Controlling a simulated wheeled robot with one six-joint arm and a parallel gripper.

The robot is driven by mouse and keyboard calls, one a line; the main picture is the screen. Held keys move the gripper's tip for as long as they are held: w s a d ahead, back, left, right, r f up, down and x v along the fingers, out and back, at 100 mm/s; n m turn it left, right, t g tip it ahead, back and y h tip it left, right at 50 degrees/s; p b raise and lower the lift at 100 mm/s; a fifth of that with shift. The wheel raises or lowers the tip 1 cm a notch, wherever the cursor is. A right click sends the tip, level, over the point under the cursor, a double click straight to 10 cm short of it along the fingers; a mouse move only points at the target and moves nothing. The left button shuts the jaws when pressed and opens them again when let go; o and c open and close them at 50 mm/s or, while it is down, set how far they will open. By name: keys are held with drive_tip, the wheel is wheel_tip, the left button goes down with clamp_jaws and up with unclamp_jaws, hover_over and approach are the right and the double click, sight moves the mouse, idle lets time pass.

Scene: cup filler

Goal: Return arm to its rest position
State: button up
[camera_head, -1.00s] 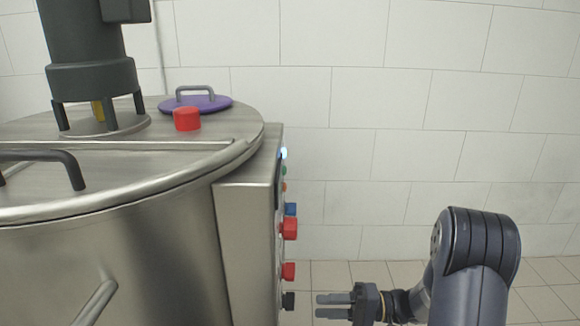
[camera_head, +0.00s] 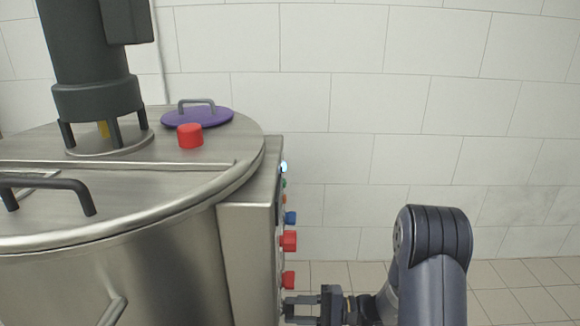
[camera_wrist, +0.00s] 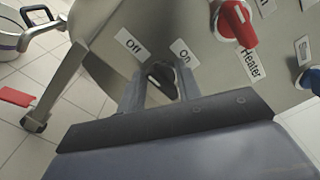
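My gripper (camera_head: 290,309) is low at the right side of the steel machine (camera_head: 247,240), its two fingers pointing at the control panel. In the wrist view my gripper (camera_wrist: 160,90) has its fingers apart, with a black knob (camera_wrist: 161,80) between them in the picture. I cannot tell whether they touch it. The knob sits between labels "Off" (camera_wrist: 131,43) and "On" (camera_wrist: 184,55). In the head view the fingers hide the black knob. My arm is extended to the left from the bottom right.
A red knob (camera_wrist: 236,22) by the "Heater" label is close to the gripper. Other red knobs (camera_head: 288,241) and a blue one (camera_head: 290,218) stick out above it. A wheeled machine leg (camera_wrist: 38,120) stands left in the wrist view. The tiled floor (camera_head: 510,290) at right is clear.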

drive_tip(key=shift+w+r+m+p, duration=0.1)
drive_tip(key=shift+r+m+p, duration=0.1)
drive_tip(key=shift+m+p, duration=1.2)
